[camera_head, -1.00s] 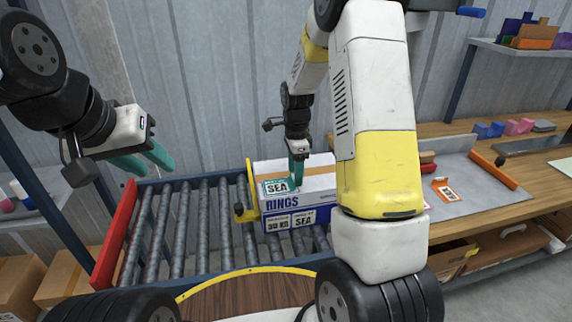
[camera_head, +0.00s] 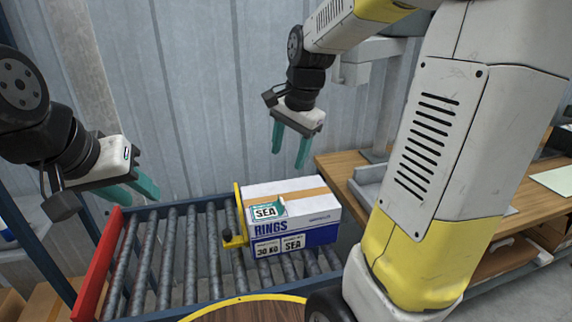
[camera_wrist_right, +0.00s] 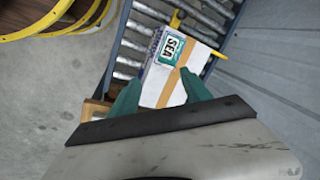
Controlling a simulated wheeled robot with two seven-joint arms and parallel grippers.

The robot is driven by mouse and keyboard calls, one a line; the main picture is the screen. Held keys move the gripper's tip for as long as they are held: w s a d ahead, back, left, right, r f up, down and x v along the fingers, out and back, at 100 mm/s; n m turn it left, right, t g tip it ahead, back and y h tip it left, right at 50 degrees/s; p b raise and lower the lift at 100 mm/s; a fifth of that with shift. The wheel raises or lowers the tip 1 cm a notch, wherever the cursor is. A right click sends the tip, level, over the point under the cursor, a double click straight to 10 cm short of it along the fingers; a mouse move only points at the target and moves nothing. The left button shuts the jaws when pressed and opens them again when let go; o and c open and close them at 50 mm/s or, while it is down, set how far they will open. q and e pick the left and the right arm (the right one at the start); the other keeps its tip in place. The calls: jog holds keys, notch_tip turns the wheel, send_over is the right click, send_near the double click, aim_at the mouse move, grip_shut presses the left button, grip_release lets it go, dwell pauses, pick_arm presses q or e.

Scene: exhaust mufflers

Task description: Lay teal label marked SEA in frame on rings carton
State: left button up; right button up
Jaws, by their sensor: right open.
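The teal label marked SEA (camera_head: 266,211) lies on the top face of the rings carton (camera_head: 322,200), near its front left corner. In the head view it sits at the printed frame, which it mostly covers; its exact fit I cannot tell. The label also shows on the carton in the right wrist view (camera_wrist_right: 171,49). The carton stands on the roller conveyor against a yellow stop. My right gripper (camera_head: 289,160) is open and empty, raised above and behind the carton. My left gripper (camera_head: 145,193) is open and empty over the conveyor's left side.
The roller conveyor (camera_head: 175,250) has a red end rail (camera_head: 98,265) at the left. The yellow stop (camera_head: 236,240) touches the carton's left side. A wooden bench (camera_head: 340,170) stands to the right. The rollers left of the carton are clear.

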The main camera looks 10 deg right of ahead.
jog(key=s+r+n+t, duration=0.2)
jog(key=s+n, duration=0.3)
jog(key=s, duration=0.2)
jog(key=s+a+r+n+t, duration=0.1)
jog(key=s+r+n, duration=0.1)
jog(key=s+n, duration=0.4)
jog(key=shift+s+a+t+y, duration=0.25)
jog(key=shift+s+t+y, duration=0.15)
jog(key=shift+s, duration=0.65)
